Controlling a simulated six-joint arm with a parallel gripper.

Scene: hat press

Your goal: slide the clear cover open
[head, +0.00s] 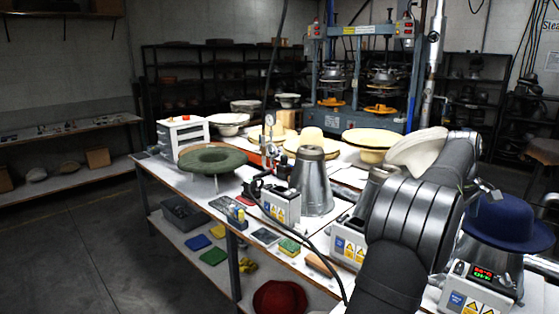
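I cannot make out the clear cover in the head view. Several metal hat-press cones with white control boxes stand along the table. One bare metal cone (314,182) has its control box (281,204) at its left front. Another control box (348,246) sits partly behind my arm. At the right, a control box with a lit red and green display (482,273) stands by a cone wearing a blue hat (508,221). My dark arm rises at the right front and hides part of the table. My gripper's fingertips cannot be seen, and nothing shows whether it touches anything.
A green hat (212,160), a pale hat (417,150) and yellow hats (370,138) stand on the long table. A small white drawer unit (184,138) is at its left end. A black cable crosses the table's front. A tall blue press (361,75) stands behind.

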